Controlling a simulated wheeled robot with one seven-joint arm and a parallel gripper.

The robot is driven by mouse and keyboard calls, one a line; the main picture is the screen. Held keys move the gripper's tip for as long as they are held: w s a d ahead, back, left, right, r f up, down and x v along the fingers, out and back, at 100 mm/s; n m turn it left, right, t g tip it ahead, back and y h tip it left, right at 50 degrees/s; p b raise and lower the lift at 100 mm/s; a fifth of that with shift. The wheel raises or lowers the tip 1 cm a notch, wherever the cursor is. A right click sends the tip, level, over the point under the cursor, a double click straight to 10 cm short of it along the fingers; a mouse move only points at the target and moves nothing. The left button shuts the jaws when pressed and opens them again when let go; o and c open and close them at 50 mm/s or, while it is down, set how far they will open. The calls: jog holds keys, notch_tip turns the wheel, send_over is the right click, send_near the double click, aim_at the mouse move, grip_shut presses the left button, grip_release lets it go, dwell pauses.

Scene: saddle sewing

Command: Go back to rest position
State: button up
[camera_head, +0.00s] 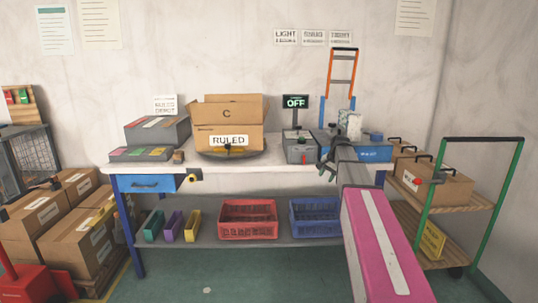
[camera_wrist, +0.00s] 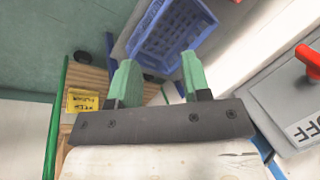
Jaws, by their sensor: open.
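My gripper (camera_head: 328,160) is over the right part of the workbench (camera_head: 280,172), in front of a blue box (camera_head: 374,155). In the wrist view its two green fingers (camera_wrist: 157,75) stand apart with nothing between them. My pink and grey arm reaches up to it from the lower right and hides part of the bench and blue box.
A grey device (camera_head: 300,152) with an OFF display (camera_head: 295,101) stands just left of my gripper. An open carton (camera_head: 228,138) marked RULED is further left. A blue crate (camera_head: 312,215) and a red crate (camera_head: 248,220) sit below. A green-framed cart (camera_head: 470,200) stands right.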

jog(key=s+a+f+n+g, duration=0.1)
jog(key=s+a+f+n, duration=0.1)
jog(key=s+f, duration=0.5)
jog(key=s+a+f+n+g+h, duration=0.1)
jog(key=s+a+f+n, duration=0.2)
jog(key=s+f, duration=0.5)
jog(key=s+a+f+n+h, duration=0.1)
jog(key=s+f, duration=0.6)
jog(key=s, duration=1)
jog(key=shift+s+a+f+n+g, duration=0.15)
jog(key=shift+a+f+n+g, duration=0.2)
jog(key=shift+a+n, duration=0.55)
jog(key=shift+a, duration=0.15)
